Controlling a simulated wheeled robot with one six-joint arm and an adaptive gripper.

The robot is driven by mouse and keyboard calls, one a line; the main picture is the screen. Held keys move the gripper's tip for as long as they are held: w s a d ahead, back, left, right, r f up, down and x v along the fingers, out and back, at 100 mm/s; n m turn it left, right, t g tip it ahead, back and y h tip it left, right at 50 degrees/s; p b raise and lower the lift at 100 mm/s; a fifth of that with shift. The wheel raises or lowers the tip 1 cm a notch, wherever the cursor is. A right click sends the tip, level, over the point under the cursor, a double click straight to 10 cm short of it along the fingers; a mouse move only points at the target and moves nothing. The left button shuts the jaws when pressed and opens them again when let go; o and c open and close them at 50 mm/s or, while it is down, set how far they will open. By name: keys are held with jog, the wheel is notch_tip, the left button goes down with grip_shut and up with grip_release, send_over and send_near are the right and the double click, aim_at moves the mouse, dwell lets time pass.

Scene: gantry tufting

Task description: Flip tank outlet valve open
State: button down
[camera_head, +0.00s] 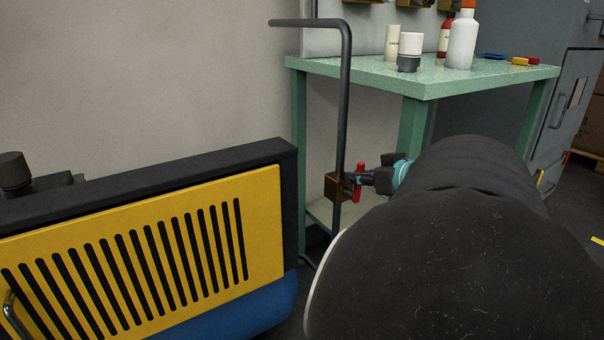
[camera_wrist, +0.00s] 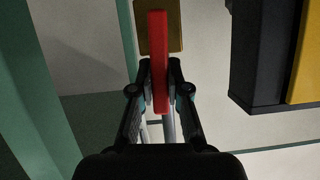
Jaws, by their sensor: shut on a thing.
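The outlet valve has a brass body (camera_head: 338,187) on a dark vertical pipe (camera_head: 344,110), between the yellow-panelled machine and the green table. Its red lever handle (camera_head: 358,180) stands roughly upright in the head view. My gripper (camera_head: 358,179) reaches the handle from the right and is shut on it. In the wrist view the red handle (camera_wrist: 158,60) runs between the fingertips of my gripper (camera_wrist: 160,92), with the brass body (camera_wrist: 172,28) behind it. My arm hides the area right of the valve in the head view.
A black machine with a yellow slatted panel (camera_head: 150,250) stands close at left. A green table (camera_head: 400,78) behind holds a white bottle (camera_head: 461,42), a red bottle (camera_head: 445,36) and a white-and-black jar (camera_head: 410,50). A grey cabinet (camera_head: 571,90) stands at the right.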

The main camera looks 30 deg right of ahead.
jog(key=shift+a+n+h, duration=0.15)
jog(key=shift+n+h, duration=0.15)
jog(key=shift+n, duration=0.1)
jog(key=c, duration=1.1)
grip_release()
jog(key=v, duration=1.2)
jog(key=shift+a, duration=0.1)
